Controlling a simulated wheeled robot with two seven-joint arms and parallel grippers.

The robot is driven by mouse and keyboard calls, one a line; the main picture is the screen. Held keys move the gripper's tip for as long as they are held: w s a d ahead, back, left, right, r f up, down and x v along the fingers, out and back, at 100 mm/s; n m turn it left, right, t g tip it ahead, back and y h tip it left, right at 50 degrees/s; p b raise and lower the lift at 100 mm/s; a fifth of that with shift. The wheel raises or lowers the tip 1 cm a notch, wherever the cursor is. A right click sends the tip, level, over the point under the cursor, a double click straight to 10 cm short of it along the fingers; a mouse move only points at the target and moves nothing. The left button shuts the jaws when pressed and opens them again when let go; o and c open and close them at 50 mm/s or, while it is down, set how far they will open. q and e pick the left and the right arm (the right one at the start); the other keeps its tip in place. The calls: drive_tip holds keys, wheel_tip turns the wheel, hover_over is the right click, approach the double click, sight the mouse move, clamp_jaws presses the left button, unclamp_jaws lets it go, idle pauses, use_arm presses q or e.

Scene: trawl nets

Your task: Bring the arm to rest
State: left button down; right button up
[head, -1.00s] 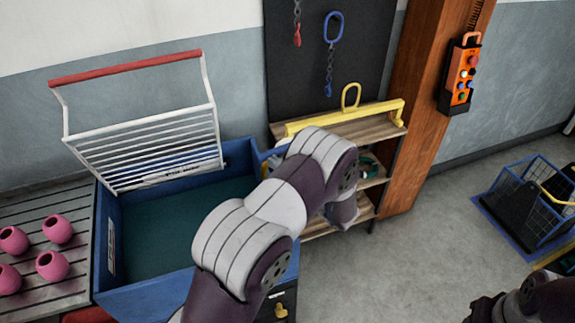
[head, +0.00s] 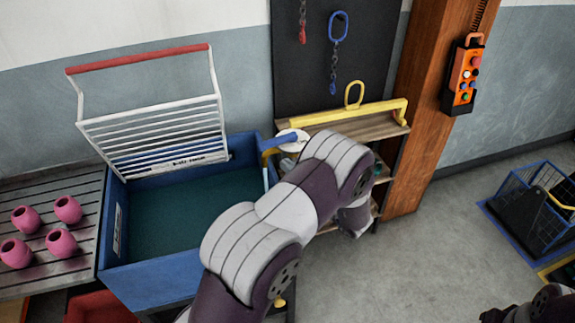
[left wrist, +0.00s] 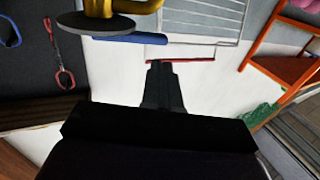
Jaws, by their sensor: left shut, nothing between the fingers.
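My left arm rises from the bottom middle of the head view and bends over beside the blue basin. Its hand end (head: 355,218) is mostly hidden behind the forearm, in front of the shelf. In the left wrist view my left gripper (left wrist: 163,85) is dark, with its fingers together and nothing between them. At the bottom right of the head view, part of my right arm shows; its fingers cannot be made out.
The blue basin (head: 160,292) has a raised white wire rack (head: 160,135) behind it. Pink pots (head: 62,242) stand on slats at left. A wooden shelf (head: 375,128) is close beyond my left arm. A blue wire basket (head: 530,200) stands at right; the floor between is clear.

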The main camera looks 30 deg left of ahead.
use_arm(q)
drive_tip(key=s+d+b, duration=0.2)
drive_tip(key=s+d, duration=0.2)
drive_tip(key=d, duration=0.2)
drive_tip(key=w+d+f+m+t+h, duration=0.2)
drive_tip(key=w+d+f+m+h, duration=0.2)
drive_tip(key=d+f+m+h, duration=0.8)
drive_tip(key=s+d+r+m+g+h, duration=0.25)
drive_tip(key=s+g+h, duration=0.3)
drive_tip(key=s, duration=0.75)
drive_tip(key=s+a+r, duration=0.5)
drive_tip(key=a+r, duration=0.1)
drive_tip(key=a, duration=0.1)
drive_tip(key=shift+s+a+r, duration=0.15)
drive_tip(key=shift+s+r, duration=0.05)
drive_tip(key=shift+r, duration=0.15)
use_arm(e)
drive_tip(key=shift+w+a+f, duration=0.2)
drive_tip(key=shift+a+f, duration=0.05)
drive_tip(key=shift+f, duration=0.3)
drive_tip(key=shift+w+a+f, duration=0.15)
drive_tip(key=shift+a+f, duration=0.05)
drive_tip(key=shift+f, duration=0.35)
